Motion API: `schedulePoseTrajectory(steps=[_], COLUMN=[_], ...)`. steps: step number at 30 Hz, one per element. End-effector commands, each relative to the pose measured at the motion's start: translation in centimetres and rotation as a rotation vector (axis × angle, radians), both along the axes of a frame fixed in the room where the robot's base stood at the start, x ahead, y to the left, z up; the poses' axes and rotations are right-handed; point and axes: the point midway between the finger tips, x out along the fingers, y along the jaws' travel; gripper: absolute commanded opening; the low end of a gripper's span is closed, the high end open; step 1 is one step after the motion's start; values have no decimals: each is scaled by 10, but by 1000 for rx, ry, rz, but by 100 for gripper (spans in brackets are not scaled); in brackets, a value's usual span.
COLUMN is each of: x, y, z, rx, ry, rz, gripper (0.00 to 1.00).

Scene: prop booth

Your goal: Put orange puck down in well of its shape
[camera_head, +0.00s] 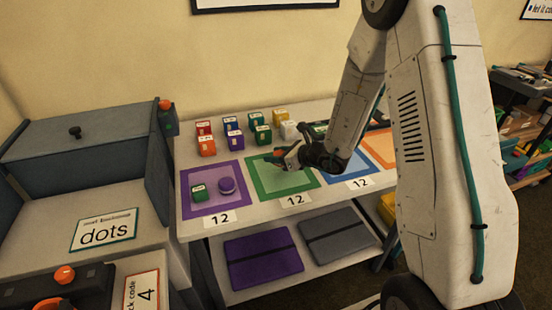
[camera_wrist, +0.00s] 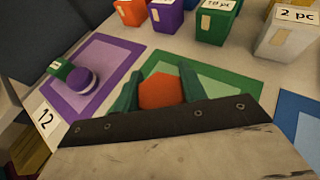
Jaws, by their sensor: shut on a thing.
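The orange puck (camera_wrist: 161,93) has a hexagonal outline in the wrist view. It sits between the two green fingers of my gripper (camera_wrist: 161,84), which is shut on it. In the head view my gripper (camera_head: 274,157) is over the green-bordered mat (camera_head: 260,181), and only a bit of orange shows at its fingers. The height of the puck above the mat is hard to tell. No well of the puck's shape can be made out in either view.
A purple mat (camera_head: 190,208) holds a green block (camera_head: 198,192) and a purple round piece (camera_head: 227,185). A blue mat (camera_head: 352,181) lies to the right. Several coloured boxes stand behind the mats. A grey unit with a "dots" sign (camera_head: 102,231) stands left.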

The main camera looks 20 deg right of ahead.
Motion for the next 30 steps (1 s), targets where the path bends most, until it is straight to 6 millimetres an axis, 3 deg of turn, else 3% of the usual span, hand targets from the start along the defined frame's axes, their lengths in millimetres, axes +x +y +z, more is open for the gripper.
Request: schedulePoseTrajectory(steps=[9, 20, 21, 23, 30], x=[0, 0, 0, 0, 0], y=[4, 7, 6, 6, 6], z=[-35, -38, -38, -38, -38], rx=[1, 0, 0, 0, 0], ry=[3, 2, 2, 1, 1], rz=[4, 8, 8, 7, 7], gripper=[18, 18, 50, 63, 63])
